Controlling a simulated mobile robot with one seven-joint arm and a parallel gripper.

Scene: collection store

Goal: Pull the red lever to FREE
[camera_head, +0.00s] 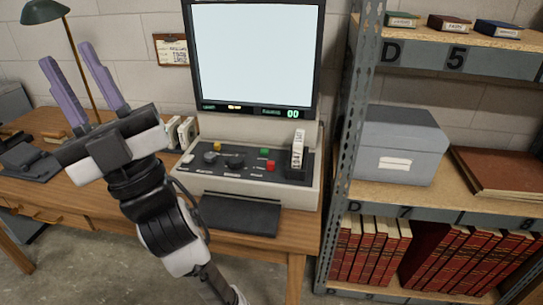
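The reader machine (250,186) stands on the wooden desk, with a lit blank screen (255,55) above its dark control panel. At the panel's right end an upright pale handle (297,150) with small dark markings rises from a dark base. I cannot make out a red lever or the word FREE; a small red button (270,165) sits just left of the handle. My gripper (66,55) is at the upper left, its two purple fingers pointing up and apart. It is open and empty, well left of the panel and touching nothing.
A grey metal shelf unit (352,130) stands close on the right, holding a grey box (398,145) and red books (370,252). A green desk lamp (44,12) stands behind my gripper. A dark flat tray (238,214) lies in front of the panel.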

